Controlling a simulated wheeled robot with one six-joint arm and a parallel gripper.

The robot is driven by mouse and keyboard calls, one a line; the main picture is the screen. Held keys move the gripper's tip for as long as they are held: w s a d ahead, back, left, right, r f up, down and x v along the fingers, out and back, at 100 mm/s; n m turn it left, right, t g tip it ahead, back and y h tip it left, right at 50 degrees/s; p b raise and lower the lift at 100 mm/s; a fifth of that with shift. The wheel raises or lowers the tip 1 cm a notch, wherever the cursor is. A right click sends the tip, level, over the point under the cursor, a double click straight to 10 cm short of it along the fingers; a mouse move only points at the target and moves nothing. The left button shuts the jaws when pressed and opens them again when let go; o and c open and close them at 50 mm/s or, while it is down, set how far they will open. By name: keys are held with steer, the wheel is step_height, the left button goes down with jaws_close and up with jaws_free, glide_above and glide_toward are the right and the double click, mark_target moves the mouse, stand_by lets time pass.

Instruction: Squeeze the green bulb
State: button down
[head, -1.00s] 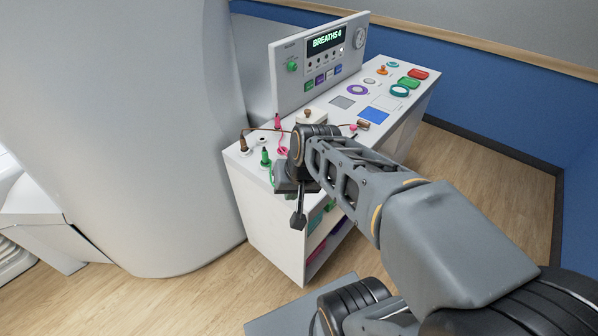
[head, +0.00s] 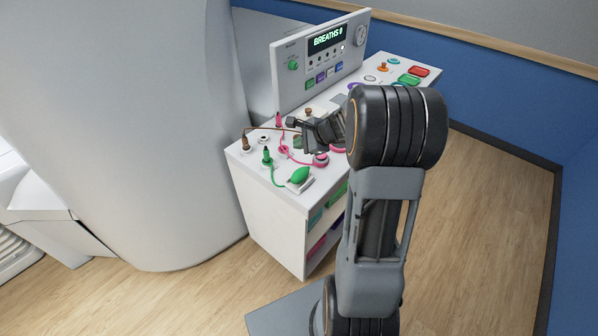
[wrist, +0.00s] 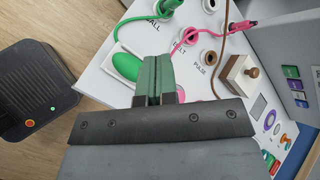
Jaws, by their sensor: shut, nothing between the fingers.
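The green bulb (head: 301,174) lies on a white pad at the near edge of the white console top (head: 248,155) in the head view. A green cord joins it to a green plug (head: 267,158). In the wrist view the bulb (wrist: 126,66) shows just left of my fingers, its right end close to or behind them. My gripper (head: 296,125) points left above the console, farther back than the bulb. In the wrist view its two green-grey fingers (wrist: 156,62) are together and empty. I see no contact with the bulb.
A pink plug (head: 278,120) and a brown plug (head: 245,142) with cords stand near the gripper. An upright panel (head: 325,55) reads "BREATHS 0". Coloured buttons sit at the right end. The large white machine (head: 140,130) stands left.

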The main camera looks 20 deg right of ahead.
mark_target(300, 173)
step_height(300, 173, down, 9)
steer(key=b, duration=0.7)
steer(key=shift+r, duration=0.1)
steer(key=shift+f+b, duration=0.2)
steer(key=shift+b, duration=0.1)
stand_by(1.8)
steer(key=shift+w+f, duration=0.1)
steer(key=shift+f, duration=0.15)
steer(key=shift+f+b, duration=0.75)
steer(key=shift+b, duration=0.25)
stand_by(0.7)
stand_by(0.4)
steer(key=shift+r+p, duration=0.95)
steer(key=shift+r, duration=0.25)
steer(key=shift+r, duration=0.1)
steer(key=shift+r+p, duration=1.9)
steer(key=shift+r, duration=0.5)
